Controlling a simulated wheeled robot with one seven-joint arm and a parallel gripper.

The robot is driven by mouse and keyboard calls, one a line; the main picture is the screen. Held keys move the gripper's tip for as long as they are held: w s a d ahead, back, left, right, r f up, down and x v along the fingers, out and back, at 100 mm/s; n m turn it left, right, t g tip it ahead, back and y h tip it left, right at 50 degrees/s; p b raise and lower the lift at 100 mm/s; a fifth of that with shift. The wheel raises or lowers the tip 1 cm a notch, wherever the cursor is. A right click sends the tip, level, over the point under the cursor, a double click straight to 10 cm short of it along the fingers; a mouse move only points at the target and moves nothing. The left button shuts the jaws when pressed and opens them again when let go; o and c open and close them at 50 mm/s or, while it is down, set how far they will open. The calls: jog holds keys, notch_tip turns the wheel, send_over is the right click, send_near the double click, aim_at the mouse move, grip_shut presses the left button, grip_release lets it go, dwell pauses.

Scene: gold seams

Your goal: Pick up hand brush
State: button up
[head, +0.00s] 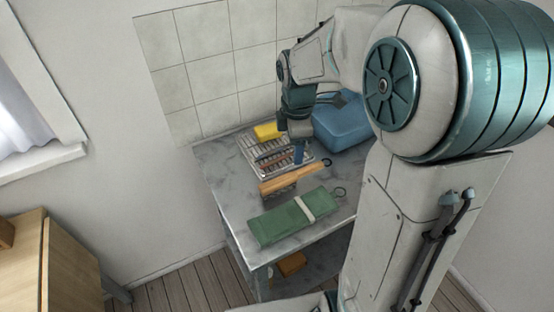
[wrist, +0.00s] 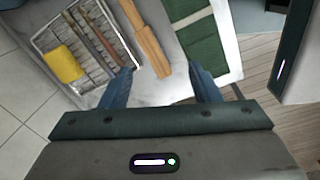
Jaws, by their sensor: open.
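The hand brush (head: 291,179) has an orange-brown wooden body and dark bristles below. It lies on the grey table between the wire rack and a green roll, with a small loop at its right end. In the wrist view the hand brush (wrist: 147,38) runs down from the top edge, and its near end shows between my fingertips. My gripper (head: 300,153) is open and empty, with blue fingers above the table near the rack and the brush. In the wrist view my gripper (wrist: 162,71) has its fingers spread apart. I cannot tell its exact height above the brush.
A wire rack (head: 250,152) holds thin sticks, with a yellow sponge (head: 268,131) at its back. A blue box or bag (head: 343,124) stands at the back right. A green roll with a pale band (head: 285,219) lies in front of the brush. The tiled wall is close behind.

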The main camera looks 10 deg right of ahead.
aim_at(290, 176)
jog(key=w+f+n, duration=0.1)
jog(key=f, duration=0.5)
jog(key=w+f+n, duration=0.1)
jog(key=f+n, duration=0.1)
jog(key=f, duration=0.4)
jog(key=w+f+n, duration=0.1)
jog(key=w+f, duration=0.1)
jog(key=f, duration=0.4)
jog(key=shift+f+g, duration=0.2)
jog(key=shift+g, duration=0.2)
jog(key=c, duration=1.1)
